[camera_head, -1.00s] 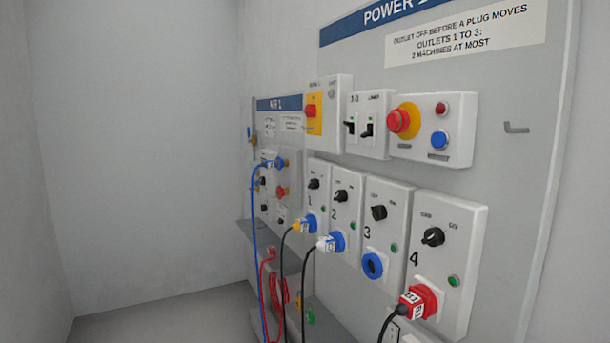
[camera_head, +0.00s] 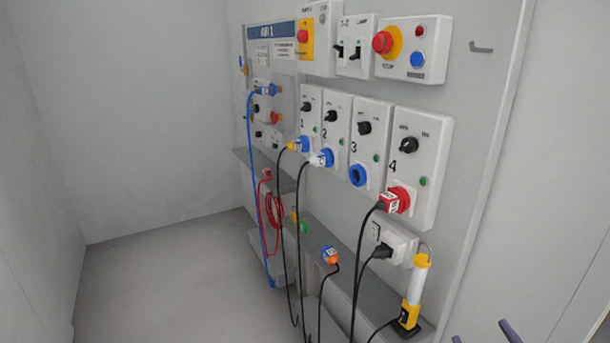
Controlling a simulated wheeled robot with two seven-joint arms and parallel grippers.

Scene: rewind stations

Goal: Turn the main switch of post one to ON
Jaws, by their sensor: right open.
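The main switch (camera_head: 303,37) is a red knob on a yellow plate, on a white box at the top of the power panel. Its position is too small to read. My right gripper (camera_head: 484,334) shows only as dark fingertips at the bottom right edge. It is open, empty and far below and to the right of the switch. My left gripper is out of view.
Outlets with black knobs (camera_head: 409,145) and plugged cables hang below. A shelf (camera_head: 375,293) juts out with a yellow lamp (camera_head: 416,285). The floor at left is clear.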

